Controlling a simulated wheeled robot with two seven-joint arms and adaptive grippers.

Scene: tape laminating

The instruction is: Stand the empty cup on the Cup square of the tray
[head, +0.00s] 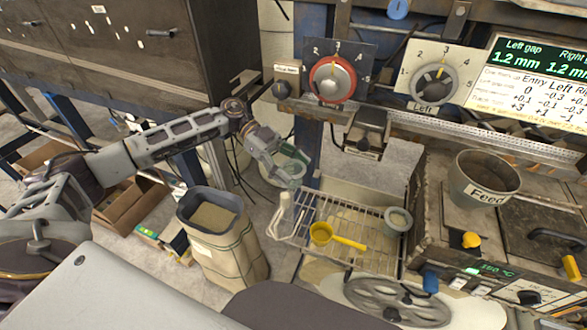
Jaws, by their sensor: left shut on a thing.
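My left gripper (284,168) is raised at the centre, left of and above the wire tray (345,206). It is shut on a pale rounded thing that seems to be the cup (300,172). The fingers cover much of it, so I cannot see its inside. The tray holds a yellow scoop (322,234) and a small grey round vessel (397,219) at its right side. I cannot read a Cup label on the tray. My right gripper is not in view.
A slim white object (284,213) stands at the tray's left edge. An open sack (221,240) stands left of the tray. The Feed pot (484,180) sits on the machine at right. A handwheel (400,302) is in front of the tray.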

